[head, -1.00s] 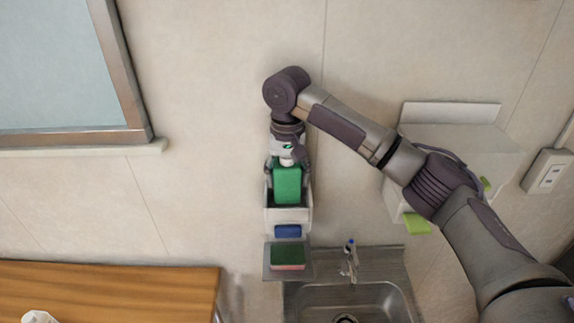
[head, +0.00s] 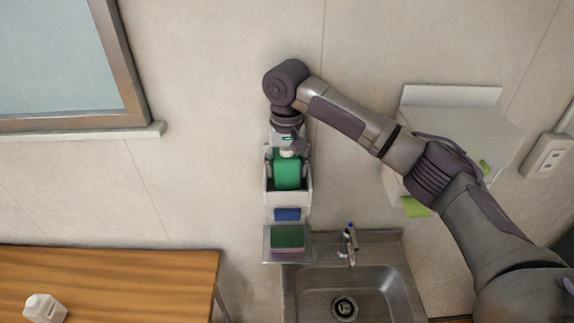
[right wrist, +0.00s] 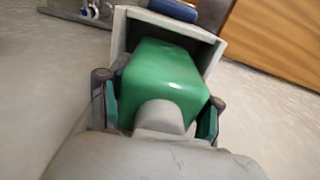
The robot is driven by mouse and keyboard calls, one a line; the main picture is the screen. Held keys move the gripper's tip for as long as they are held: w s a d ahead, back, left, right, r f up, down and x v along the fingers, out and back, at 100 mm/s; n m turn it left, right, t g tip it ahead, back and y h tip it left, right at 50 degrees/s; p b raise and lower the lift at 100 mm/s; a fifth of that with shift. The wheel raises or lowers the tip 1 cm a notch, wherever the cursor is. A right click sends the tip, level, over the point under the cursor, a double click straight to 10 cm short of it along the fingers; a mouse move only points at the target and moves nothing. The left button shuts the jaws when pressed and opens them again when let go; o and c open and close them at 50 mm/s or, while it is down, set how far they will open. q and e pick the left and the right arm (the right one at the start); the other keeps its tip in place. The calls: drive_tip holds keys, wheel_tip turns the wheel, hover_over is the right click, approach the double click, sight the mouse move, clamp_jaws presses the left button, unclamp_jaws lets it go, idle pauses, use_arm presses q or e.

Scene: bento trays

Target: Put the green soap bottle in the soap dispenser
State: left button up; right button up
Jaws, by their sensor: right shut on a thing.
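The green soap bottle (head: 287,172) is upright in the head view, its lower part hidden behind the front wall of the white soap dispenser (head: 289,198) on the wall. My right gripper (head: 287,160) comes from above and is shut on the bottle. In the right wrist view the fingers (right wrist: 160,118) are on either side of the green bottle (right wrist: 168,78), near its pale cap. The bottle's lower end is inside the opening of the white dispenser (right wrist: 128,35). How deep it sits is hidden. My left gripper is not in view.
Below the dispenser are a blue item (head: 287,214) and a green sponge (head: 288,238) on a small shelf. A sink (head: 385,290) with a faucet (head: 348,245) is at lower right. A wooden table (head: 120,285) with a white bottle (head: 44,308) is at lower left.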

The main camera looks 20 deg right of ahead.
drive_tip(key=shift+f, duration=0.3)
drive_tip(key=o, duration=1.6)
